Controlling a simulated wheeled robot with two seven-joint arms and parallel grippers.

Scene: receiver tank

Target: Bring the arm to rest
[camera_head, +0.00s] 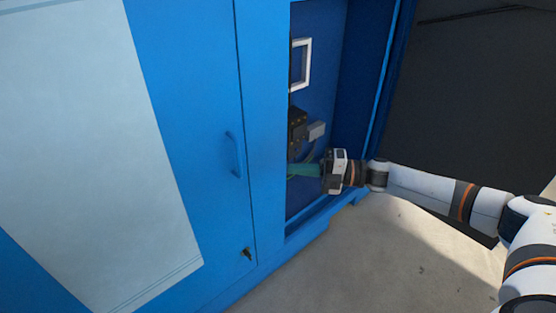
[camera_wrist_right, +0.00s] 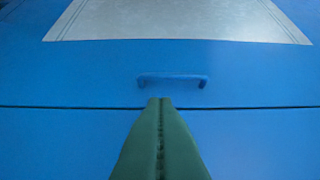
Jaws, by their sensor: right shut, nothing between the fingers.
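My right arm (camera_head: 430,187) reaches in from the right in the head view. My right gripper (camera_head: 292,170) has green fingers and is in front of the open compartment of the blue cabinet, pointing left. In the right wrist view the green fingers (camera_wrist_right: 159,101) are pressed together with nothing between them. They point toward the blue door handle (camera_wrist_right: 172,78); I cannot tell the exact gap. My left gripper is not in view.
The blue cabinet door (camera_head: 205,100) has a pale panel (camera_head: 85,130), a handle (camera_head: 232,155) and a lock with a key (camera_head: 246,254). Inside the compartment are a white frame (camera_head: 307,64) and a dark device (camera_head: 297,128). Pale floor (camera_head: 350,265) lies below, clear in front.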

